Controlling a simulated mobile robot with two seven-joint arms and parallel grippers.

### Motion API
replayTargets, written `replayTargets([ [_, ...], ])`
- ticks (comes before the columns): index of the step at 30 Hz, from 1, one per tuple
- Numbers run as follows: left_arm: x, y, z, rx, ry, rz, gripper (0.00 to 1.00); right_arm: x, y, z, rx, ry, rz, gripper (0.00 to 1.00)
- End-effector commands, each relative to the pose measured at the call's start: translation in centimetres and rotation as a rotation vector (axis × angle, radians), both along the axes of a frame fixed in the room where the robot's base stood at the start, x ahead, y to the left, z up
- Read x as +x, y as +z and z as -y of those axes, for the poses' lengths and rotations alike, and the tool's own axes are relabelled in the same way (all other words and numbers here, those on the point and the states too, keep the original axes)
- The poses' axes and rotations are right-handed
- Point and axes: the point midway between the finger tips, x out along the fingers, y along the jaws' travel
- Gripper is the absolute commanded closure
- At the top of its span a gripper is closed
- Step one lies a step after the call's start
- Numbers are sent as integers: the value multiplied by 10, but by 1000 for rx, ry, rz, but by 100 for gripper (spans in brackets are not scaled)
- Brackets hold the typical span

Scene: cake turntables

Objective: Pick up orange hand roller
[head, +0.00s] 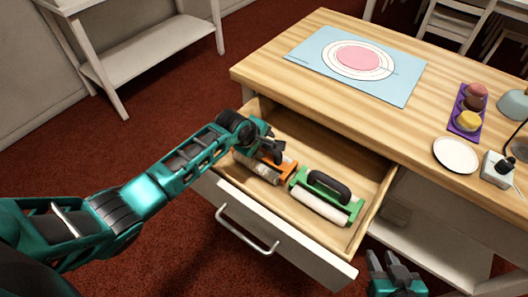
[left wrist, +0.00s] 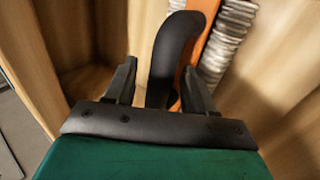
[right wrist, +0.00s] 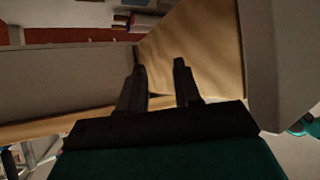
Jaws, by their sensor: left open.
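The orange hand roller (head: 284,168) lies in the open drawer, at its left part, with a greyish textured roller and a dark handle. My left gripper (head: 270,150) is over it and hides part of it in the head view. In the left wrist view, the black handle (left wrist: 170,55) stands between the two open fingers of my left gripper (left wrist: 158,85), with the orange frame (left wrist: 205,35) and ridged roller just beyond. My right gripper (head: 396,270) is outside the drawer, low at the right; its fingers stand apart and empty in the right wrist view (right wrist: 160,85).
A green hand roller (head: 325,195) with a white roller lies in the drawer right of the orange one. The drawer's walls (head: 362,225) are close around. On the table are a blue mat (head: 400,90), a purple tray (head: 457,120) and a white plate (head: 456,155).

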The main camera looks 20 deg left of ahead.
Motion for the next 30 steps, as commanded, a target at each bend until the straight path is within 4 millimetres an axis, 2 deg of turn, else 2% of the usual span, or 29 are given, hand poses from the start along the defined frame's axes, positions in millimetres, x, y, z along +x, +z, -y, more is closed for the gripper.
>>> replayTargets([
  [8, 1, -1, 1, -1, -1, 0, 47, 1, 2, -1, 1, 1, 3, 67],
  [24, 1, -1, 1, -1, -1, 0, 98, 1, 2, -1, 3, 3, 4, 67],
  [30, 2, 0, 1, -1, 0, 4, 100, 0, 2, -2, 3, 2, 2, 67],
])
